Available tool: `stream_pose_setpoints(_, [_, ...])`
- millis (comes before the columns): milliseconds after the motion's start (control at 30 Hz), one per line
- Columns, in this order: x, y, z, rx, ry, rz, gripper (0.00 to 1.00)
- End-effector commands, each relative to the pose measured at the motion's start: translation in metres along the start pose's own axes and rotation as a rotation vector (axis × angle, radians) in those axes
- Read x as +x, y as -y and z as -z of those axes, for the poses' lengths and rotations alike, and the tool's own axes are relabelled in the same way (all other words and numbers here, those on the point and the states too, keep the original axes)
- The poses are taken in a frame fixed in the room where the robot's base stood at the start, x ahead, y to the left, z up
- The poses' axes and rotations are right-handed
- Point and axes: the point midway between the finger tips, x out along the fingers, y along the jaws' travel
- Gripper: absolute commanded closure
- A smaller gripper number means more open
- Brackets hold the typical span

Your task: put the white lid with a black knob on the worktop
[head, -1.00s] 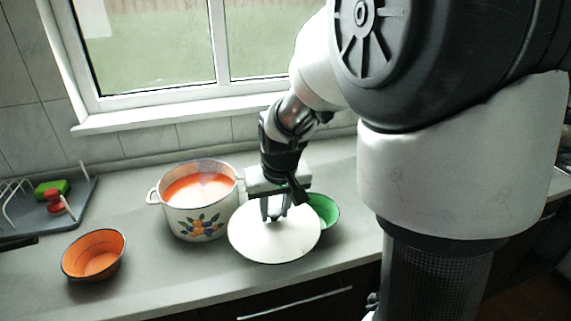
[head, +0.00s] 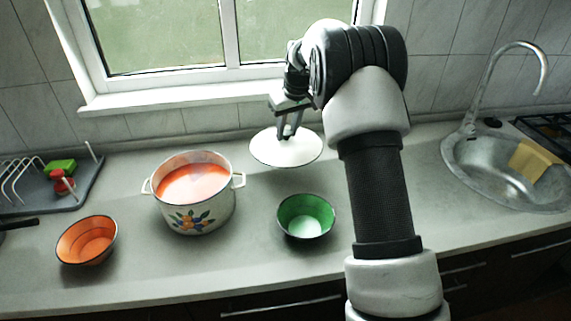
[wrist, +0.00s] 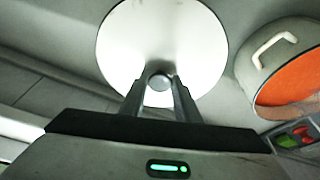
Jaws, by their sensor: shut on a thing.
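The white lid (head: 287,152) has a thin dark rim and is held by its knob. My gripper (head: 287,136) is shut on the knob, with the lid level below the fingers, towards the back of the worktop (head: 262,272) near the window wall. I cannot tell whether the lid touches the worktop. In the wrist view the lid (wrist: 165,35) fills the upper middle and the knob (wrist: 160,82) sits between the fingertips (wrist: 160,84). The worktop shows around it.
A green bowl (head: 305,217) is in front of the lid, an orange bowl (head: 87,240) at the left. A dish rack (head: 50,190) and a sink (head: 500,165) flank the worktop.

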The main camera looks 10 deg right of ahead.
Motion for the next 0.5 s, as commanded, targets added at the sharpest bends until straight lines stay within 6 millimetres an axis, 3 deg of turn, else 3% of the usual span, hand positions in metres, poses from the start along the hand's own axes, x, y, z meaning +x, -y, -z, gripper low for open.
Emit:
stream_pose_setpoints(200, [0.011,-0.009,0.019,-0.046,-0.008,0.019,0.93])
stream_pose_setpoints(500, [0.052,-0.009,0.007,-0.049,-0.008,0.020,0.93])
